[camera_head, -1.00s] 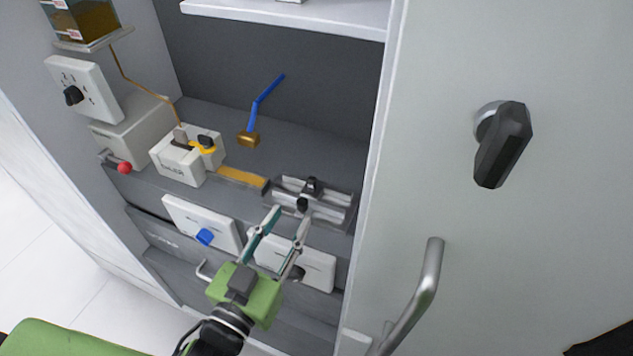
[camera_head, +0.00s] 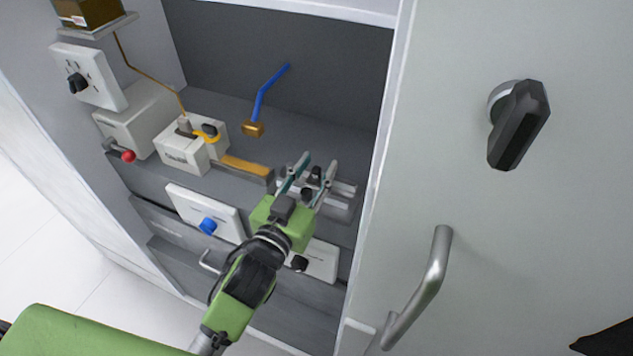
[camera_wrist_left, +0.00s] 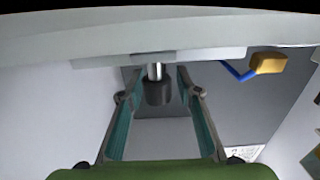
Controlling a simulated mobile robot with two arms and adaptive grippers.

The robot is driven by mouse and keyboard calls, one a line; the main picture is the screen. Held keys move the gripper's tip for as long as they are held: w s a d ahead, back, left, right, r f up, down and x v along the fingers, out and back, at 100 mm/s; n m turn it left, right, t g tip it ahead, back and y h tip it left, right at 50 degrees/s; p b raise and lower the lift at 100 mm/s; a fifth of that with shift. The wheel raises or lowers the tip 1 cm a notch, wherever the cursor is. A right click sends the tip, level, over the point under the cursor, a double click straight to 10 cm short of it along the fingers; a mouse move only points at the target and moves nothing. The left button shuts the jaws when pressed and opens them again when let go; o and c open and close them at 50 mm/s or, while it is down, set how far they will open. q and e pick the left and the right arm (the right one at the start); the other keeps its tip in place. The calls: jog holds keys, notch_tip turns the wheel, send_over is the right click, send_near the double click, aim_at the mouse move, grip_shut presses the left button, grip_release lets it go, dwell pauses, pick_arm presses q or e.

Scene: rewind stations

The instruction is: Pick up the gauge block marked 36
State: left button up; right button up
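No mark reading 36 is legible, and I cannot tell which piece is the gauge block. My left gripper (camera_head: 318,164) is open over the grey metal fixture (camera_head: 342,205) with black knobs at the right of the cabinet shelf. Its fingers partly hide the fixture. In the left wrist view the open fingers (camera_wrist_left: 157,78) stand apart on either side of a black cylindrical knob (camera_wrist_left: 159,94) on a metal stem. I cannot tell whether they touch it. My right gripper is not in view.
A white unit (camera_head: 183,154) with an orange strip (camera_head: 245,166) stands left of the fixture. A brass block (camera_head: 253,128) with a blue arm is behind. White panels (camera_head: 202,208) are on the front below. The cabinet door (camera_head: 440,120) with its handle (camera_head: 430,285) bounds the right.

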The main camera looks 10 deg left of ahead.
pick_arm(q)
jog(key=shift+w, duration=0.2)
grip_shut()
jog(key=shift+r, duration=0.2)
